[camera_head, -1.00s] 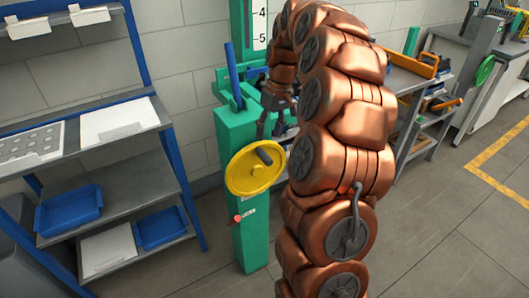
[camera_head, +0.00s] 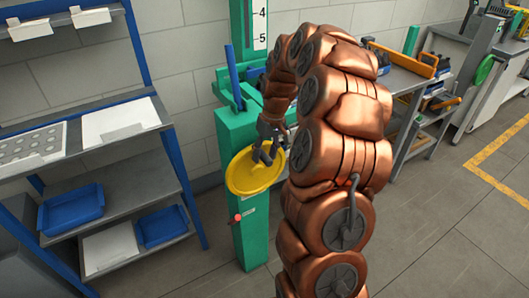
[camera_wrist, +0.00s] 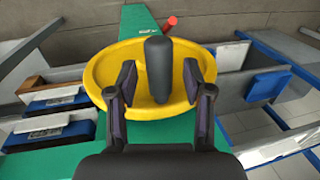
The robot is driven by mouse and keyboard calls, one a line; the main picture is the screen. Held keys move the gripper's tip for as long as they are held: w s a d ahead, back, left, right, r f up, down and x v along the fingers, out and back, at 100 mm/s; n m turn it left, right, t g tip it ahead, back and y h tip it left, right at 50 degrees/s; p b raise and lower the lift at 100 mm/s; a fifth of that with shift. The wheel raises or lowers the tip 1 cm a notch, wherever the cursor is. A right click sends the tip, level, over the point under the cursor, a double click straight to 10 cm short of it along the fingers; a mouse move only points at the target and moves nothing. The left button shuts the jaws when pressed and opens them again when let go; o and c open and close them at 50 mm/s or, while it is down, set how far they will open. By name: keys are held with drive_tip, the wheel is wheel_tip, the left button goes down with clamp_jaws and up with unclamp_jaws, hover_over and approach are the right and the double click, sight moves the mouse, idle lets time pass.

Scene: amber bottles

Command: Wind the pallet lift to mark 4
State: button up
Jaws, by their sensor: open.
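The pallet lift is a green post (camera_head: 249,232) with a yellow handwheel (camera_head: 247,177) on its front. A white scale (camera_head: 260,25) above it shows the marks 4 and 5; its pointer cannot be made out. My gripper (camera_head: 264,155) is at the wheel's upper right. In the wrist view my gripper (camera_wrist: 158,85) is open, with one finger on each side of the wheel's black handle (camera_wrist: 158,68). The fingers look apart from the handle. The yellow wheel (camera_wrist: 105,73) fills the middle of that view. My arm hides part of the lift.
A red-tipped lever (camera_head: 236,218) sits on the post below the wheel. A blue-framed shelf (camera_head: 125,182) with trays stands close on the left. A grey bench (camera_head: 402,80) with tools stands behind on the right. The floor at right is open.

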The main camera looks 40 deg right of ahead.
clamp_jaws()
idle(0.3)
idle(0.3)
